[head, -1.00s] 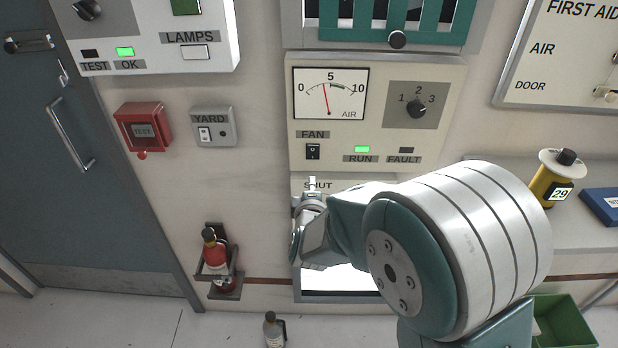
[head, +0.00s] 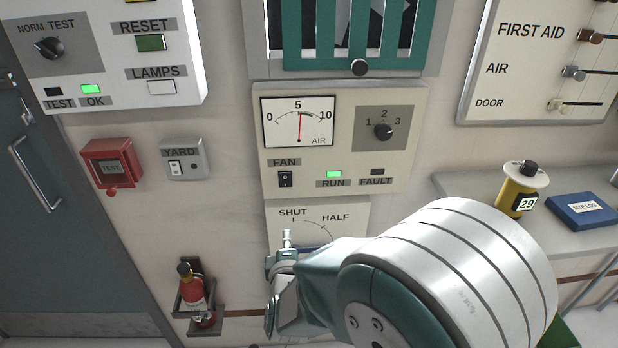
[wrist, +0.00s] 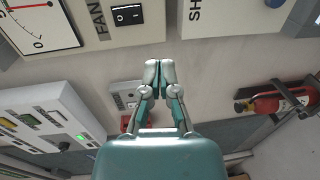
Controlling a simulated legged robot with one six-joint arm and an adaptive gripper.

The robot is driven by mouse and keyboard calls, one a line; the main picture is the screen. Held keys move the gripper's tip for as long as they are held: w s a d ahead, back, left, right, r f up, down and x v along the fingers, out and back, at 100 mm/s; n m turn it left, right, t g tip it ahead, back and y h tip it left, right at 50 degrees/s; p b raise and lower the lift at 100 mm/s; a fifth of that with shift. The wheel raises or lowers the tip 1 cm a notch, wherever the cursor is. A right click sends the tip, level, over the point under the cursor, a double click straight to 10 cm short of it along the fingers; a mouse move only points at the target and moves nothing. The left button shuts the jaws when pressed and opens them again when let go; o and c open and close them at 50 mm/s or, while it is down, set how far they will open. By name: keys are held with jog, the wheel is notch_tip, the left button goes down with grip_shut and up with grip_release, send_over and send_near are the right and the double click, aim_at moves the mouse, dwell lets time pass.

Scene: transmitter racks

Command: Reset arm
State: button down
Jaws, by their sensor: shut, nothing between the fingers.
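My gripper (head: 287,238) shows small in the head view, in front of the lower wall panel, just below its SHUT label (head: 293,212). In the wrist view my gripper (wrist: 160,66) is shut, its silver fingertips together with nothing between them. Bare wall lies beyond the tips in that view. My teal and white arm covers the lower middle of the head view and hides most of the SHUT/HALF panel (head: 350,212).
The AIR gauge panel (head: 340,170) is above my gripper. A shelf (head: 460,190) at right holds a yellow canister (head: 521,188) and a blue SITE LOG book (head: 582,210).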

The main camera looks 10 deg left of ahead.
jog(key=s+d+r+m+g, duration=0.1)
jog(key=d+r+m+g, duration=0.25)
jog(key=d+m, duration=0.2)
jog(key=s+d+r+m+g, duration=0.1)
jog(key=d+r+m+g, duration=0.1)
jog(key=d+r+m, duration=0.35)
jog(key=s+d+m+g+h, duration=0.4)
jog(key=s+d+m, duration=0.5)
jog(key=s+d, duration=0.8)
jog(key=shift+s+d+r+m+g, duration=0.15)
jog(key=shift+s+r+m+g, duration=0.3)
jog(key=shift+g, duration=0.1)
